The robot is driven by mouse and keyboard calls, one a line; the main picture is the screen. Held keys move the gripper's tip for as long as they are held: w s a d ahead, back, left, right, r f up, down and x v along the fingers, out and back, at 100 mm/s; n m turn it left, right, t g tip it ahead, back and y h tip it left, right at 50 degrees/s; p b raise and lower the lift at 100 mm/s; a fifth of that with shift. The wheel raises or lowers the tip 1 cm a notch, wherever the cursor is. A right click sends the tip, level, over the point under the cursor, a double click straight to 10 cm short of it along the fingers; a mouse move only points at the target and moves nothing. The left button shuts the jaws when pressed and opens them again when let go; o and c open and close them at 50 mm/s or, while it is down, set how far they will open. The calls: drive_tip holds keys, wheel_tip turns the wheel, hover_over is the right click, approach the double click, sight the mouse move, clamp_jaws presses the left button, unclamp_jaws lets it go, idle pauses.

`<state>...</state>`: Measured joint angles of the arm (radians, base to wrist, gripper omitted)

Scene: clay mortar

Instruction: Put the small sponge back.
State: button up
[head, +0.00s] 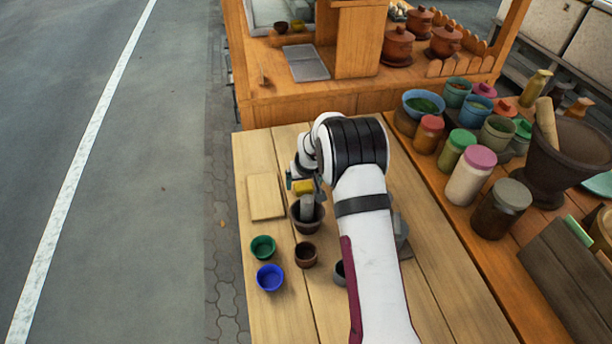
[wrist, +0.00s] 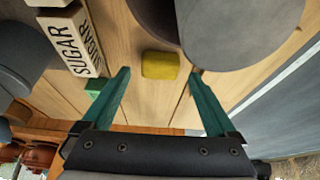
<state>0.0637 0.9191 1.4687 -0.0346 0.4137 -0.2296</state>
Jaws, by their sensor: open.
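The small sponge is a yellow block. In the wrist view the sponge (wrist: 160,65) lies on the wooden planks, just beyond and between my fingertips. In the head view a yellow patch (head: 303,187) shows by the gripper, partly covered by my arm. My gripper (wrist: 158,76) has its two green fingers spread apart with nothing held between them. In the head view my gripper (head: 291,182) is over the light wooden table, behind the dark mortar. I cannot tell the exact gap between fingers and sponge.
The dark mortar (head: 296,221) with a grey pestle (head: 307,206) stands close in front of the gripper. A flat board (head: 266,197) lies to the left. Green (head: 263,248), blue (head: 270,278) and brown (head: 306,255) bowls stand nearer. A SUGAR box (wrist: 78,42) is left in the wrist view.

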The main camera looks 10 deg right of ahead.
drive_tip(key=v, duration=1)
drive_tip(key=s+a+r+m+g, duration=0.1)
drive_tip(key=s+r, duration=0.3)
drive_tip(key=s, duration=0.3)
drive_tip(key=s+a+r+m+g, duration=0.1)
drive_tip(key=s+a+r, duration=0.1)
drive_tip(key=s+r, duration=0.45)
drive_tip(key=s+a+m+g+y, duration=0.1)
drive_tip(key=s, duration=1.1)
drive_tip(key=s+a+m+g, duration=0.1)
drive_tip(key=s+a+m, duration=0.1)
drive_tip(key=s, duration=1.1)
drive_tip(key=shift+s+a+f+m+g+y, duration=0.2)
drive_tip(key=shift+f+m+g+y, duration=0.1)
drive_tip(key=shift+g+y, duration=0.1)
